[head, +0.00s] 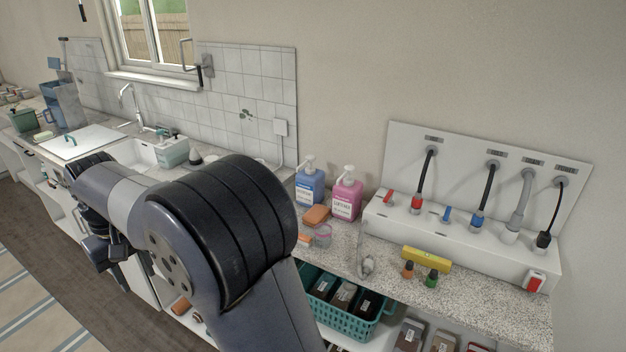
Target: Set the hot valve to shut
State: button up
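A white valve box (470,248) stands on the counter against the wall at the right. A small red lever (389,197), which looks like the hot valve handle, sits at the box's left end, tilted. Just right of it, a dark hose ends in a red fitting (416,204). A blue lever (447,213) and a hose with a blue fitting (478,218) are farther right. My gripper (103,250) is at the far left, small and dark, well away from the valves. Its fingers are not clear, and I cannot tell whether it is open.
Blue (309,188) and pink (346,199) pump bottles stand left of the box. A yellow level (427,260) and small orange and green-capped bottles lie in front. A teal basket (345,318) is below the counter. A grey hose and a black cord also enter the box.

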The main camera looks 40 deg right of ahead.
aim_at(389, 197)
jog(key=i+z, duration=0.15)
jog(key=z, duration=0.3)
jog(key=i+z, duration=0.15)
jog(key=z, duration=0.35)
jog(key=i+j+z, duration=0.1)
jog(key=z, duration=0.35)
jog(key=i+j+z, duration=0.15)
jog(key=z, duration=0.3)
jog(key=i+j+z, duration=0.15)
jog(key=z, duration=0.3)
jog(key=i+j+z, duration=0.25)
jog(key=z, duration=0.2)
jog(key=i, duration=0.05)
